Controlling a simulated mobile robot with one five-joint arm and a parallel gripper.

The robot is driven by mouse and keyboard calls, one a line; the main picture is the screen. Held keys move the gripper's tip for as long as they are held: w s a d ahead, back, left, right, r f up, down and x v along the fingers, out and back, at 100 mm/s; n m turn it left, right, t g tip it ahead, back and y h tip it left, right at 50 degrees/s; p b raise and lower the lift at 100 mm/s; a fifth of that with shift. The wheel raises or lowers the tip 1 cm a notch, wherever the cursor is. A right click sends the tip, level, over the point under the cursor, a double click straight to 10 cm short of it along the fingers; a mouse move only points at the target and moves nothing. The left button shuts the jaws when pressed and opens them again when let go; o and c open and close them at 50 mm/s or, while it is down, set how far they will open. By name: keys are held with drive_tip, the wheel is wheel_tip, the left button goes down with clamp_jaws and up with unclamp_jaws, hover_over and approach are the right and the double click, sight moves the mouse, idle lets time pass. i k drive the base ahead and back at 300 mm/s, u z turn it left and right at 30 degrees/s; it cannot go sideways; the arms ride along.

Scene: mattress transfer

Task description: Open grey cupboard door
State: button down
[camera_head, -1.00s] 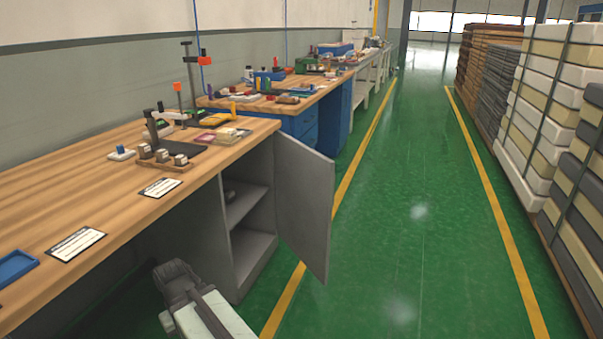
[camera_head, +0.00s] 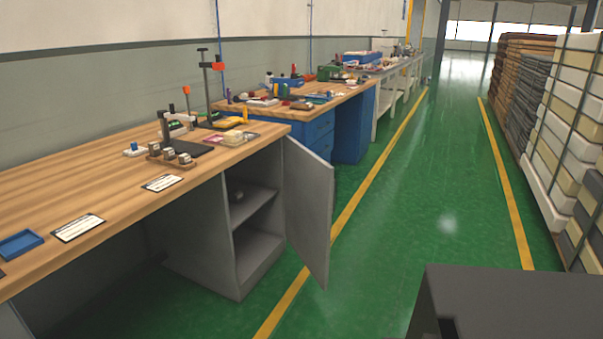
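The grey cupboard door (camera_head: 309,212) stands wide open, swung out to the right from the grey cupboard (camera_head: 205,232) under the wooden workbench. The cupboard's inside shows, with a middle shelf (camera_head: 250,204) and a small dark item (camera_head: 237,195) on it. My gripper is out of view. A dark grey block-like part, which I cannot identify for sure, fills the bottom right corner, apart from the door.
The wooden benchtop (camera_head: 95,188) carries a blue tray (camera_head: 20,244), cards and small tools. A blue workbench (camera_head: 318,135) stands behind. The green floor (camera_head: 400,200) is clear between yellow lines. Stacked mattresses (camera_head: 565,130) line the right side.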

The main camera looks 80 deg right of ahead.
sight(310, 187)
drive_tip(key=u, duration=0.05)
drive_tip(key=k, duration=1.7)
drive_tip(key=z, duration=0.75)
drive_tip(key=i, duration=1)
